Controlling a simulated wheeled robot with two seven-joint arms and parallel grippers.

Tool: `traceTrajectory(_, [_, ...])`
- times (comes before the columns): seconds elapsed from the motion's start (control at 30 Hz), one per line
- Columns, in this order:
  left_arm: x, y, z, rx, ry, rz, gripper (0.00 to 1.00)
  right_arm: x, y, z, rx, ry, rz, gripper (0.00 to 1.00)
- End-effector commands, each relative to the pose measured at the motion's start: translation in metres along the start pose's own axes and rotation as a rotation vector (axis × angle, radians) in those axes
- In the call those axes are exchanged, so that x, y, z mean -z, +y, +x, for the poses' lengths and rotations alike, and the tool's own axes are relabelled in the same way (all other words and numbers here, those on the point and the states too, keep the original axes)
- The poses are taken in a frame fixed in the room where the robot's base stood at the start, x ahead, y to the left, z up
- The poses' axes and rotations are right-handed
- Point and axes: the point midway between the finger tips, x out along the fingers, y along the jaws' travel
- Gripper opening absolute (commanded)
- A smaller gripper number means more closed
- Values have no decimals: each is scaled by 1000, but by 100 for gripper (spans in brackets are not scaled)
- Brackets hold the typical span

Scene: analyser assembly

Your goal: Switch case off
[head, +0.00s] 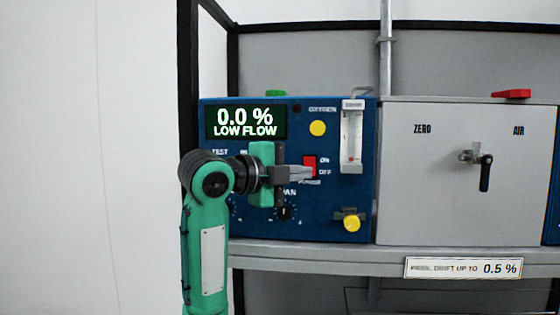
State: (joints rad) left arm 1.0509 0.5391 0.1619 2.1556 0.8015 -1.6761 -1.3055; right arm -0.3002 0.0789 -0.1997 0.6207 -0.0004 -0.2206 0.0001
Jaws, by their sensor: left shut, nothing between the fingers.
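The fingers hide part of the "POWER" label and the lower edge of the switch. My right gripper is not in view.
A flow meter (352,137) and a yellow knob (351,222) are right of the switch. A grey cabinet (430,205) with a black handle (486,173) stands at the right. The shelf edge (320,258) runs below. Free wall lies left.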

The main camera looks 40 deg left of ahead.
Motion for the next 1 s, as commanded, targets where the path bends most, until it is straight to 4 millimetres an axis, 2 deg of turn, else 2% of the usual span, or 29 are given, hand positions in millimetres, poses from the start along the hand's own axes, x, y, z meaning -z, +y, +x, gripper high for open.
traceTrajectory(0.03, [-7, -4, 6, -4, -1, -7, 0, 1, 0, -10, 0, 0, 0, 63])
traceTrajectory(0.3, [-23, -1, 21, -1, -1, -3, 0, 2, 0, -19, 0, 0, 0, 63])
traceTrajectory(0.67, [-24, 0, 22, 0, -2, -1, 0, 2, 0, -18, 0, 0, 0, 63])
traceTrajectory(0.9, [-29, 5, 25, 39, -5, 39, 0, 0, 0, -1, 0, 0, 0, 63])
traceTrajectory(1.0, [-28, 1, 25, 38, -3, 35, 0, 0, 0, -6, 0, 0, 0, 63])
